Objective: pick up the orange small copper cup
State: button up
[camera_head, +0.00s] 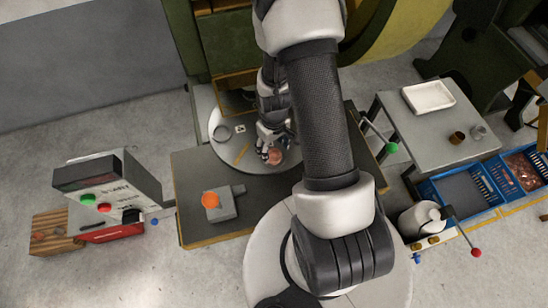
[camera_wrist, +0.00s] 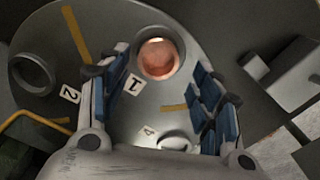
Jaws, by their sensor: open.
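The orange small copper cup (camera_wrist: 159,58) sits on a round grey disc near the label 1. It is seen from above into its shiny inside. In the wrist view it lies ahead of and between the fingers, towards their tips. My gripper (camera_wrist: 158,82) is open, with blue pads on both fingers, and nothing is held. In the head view my gripper (camera_head: 268,146) is low over the disc (camera_head: 256,163), right by the copper cup (camera_head: 275,157), which it partly hides. I cannot tell whether a finger touches the cup.
A dark ring-shaped holder (camera_wrist: 32,73) stands on the disc by label 2; another ring (camera_wrist: 174,142) is by label 4. A grey block with an orange knob (camera_head: 211,199) is left. A side table (camera_head: 425,135) holds a white tray (camera_head: 429,96) and small cups. Blue crates (camera_head: 462,190) stand right.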

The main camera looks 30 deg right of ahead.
aim_at(275, 155)
jog(key=f, duration=0.1)
jog(key=f+b, duration=0.1)
jog(key=f, duration=0.1)
jog(key=f+b, duration=0.1)
jog(key=f, duration=0.1)
jog(key=shift+s+d, duration=0.15)
jog(key=shift+s, duration=0.1)
jog(key=shift+r, duration=0.1)
jog(key=shift+c, duration=0.3)
jog(key=c, duration=1.1)
jog(key=shift+r, duration=0.1)
jog(key=shift+c, duration=0.2)
